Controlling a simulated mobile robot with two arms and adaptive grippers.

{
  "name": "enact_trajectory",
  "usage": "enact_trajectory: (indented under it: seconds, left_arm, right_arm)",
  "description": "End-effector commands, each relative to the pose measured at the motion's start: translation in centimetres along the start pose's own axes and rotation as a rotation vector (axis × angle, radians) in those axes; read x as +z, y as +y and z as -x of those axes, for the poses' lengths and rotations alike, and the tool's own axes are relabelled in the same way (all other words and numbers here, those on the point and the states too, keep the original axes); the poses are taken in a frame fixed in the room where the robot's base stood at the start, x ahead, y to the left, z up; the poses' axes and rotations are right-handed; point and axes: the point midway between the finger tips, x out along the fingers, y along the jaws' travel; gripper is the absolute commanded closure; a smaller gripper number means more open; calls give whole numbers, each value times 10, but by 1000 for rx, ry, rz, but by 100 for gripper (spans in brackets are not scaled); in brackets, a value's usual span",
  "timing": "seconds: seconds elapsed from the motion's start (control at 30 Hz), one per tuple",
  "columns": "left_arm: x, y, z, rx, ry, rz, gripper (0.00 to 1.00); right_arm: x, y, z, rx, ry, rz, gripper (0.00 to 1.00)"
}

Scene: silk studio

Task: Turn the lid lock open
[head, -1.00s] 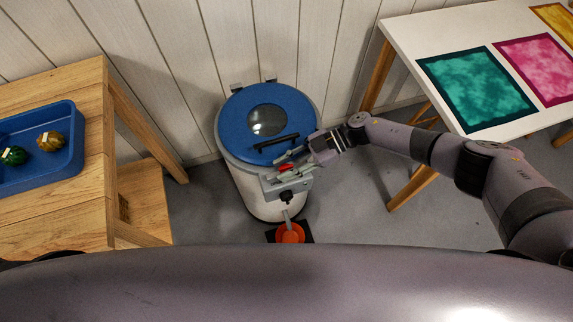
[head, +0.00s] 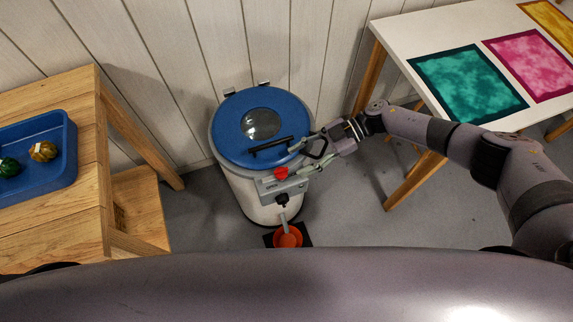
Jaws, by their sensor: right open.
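The blue lid (head: 232,128) is closed on the white drum (head: 238,190). It has a round window and a black handle bar (head: 270,146). The red lid lock (head: 281,173) sits on a grey bracket (head: 268,187) at the drum's front rim. My right gripper (head: 296,160) is open, with its fingers spread just right of the red lock and over the lid's right front edge. Nothing shows between its fingers. Whether a finger touches the lid or the bracket cannot be told. My left gripper is out of view.
A wooden table (head: 75,190) with a blue tray (head: 68,160) is at left. A white table (head: 392,34) with coloured cloths is at right. Grey floor lies between.

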Motion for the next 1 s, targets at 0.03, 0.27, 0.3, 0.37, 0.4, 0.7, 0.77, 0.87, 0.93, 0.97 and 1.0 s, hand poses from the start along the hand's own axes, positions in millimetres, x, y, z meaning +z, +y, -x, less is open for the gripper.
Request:
enact_trajectory:
  seconds: [0.03, 0.27, 0.3, 0.37, 0.4, 0.7, 0.77, 0.87, 0.93, 0.97, 1.0]
  left_arm:
    - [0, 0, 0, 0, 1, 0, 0]
    - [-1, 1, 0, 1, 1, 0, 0]
    - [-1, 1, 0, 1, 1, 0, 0]
    - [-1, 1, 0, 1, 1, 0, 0]
    - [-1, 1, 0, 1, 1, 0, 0]
    - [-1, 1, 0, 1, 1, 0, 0]
    - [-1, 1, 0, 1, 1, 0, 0]
    - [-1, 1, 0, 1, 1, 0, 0]
    - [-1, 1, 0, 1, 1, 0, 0]
    - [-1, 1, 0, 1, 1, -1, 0]
    - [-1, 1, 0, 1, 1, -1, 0]
  right_arm:
    - [1, 0, 12, 2, -1, 0, 51]
    - [0, 0, 46, 1, 0, 0, 51]
    - [0, 0, 49, 0, 0, 1, 51]
    - [0, 0, 52, -1, 1, 1, 51]
    - [0, 0, 53, -1, 1, 1, 51]
    - [0, 0, 54, -1, 1, 1, 51]
    - [0, 0, 54, -1, 1, 1, 51]
    - [0, 0, 54, -1, 1, 1, 51]
    - [0, 0, 54, -1, 1, 1, 51]
    - [-1, 0, 52, 1, 3, 2, 51]
    - [-2, 1, 49, 8, 9, 6, 51]
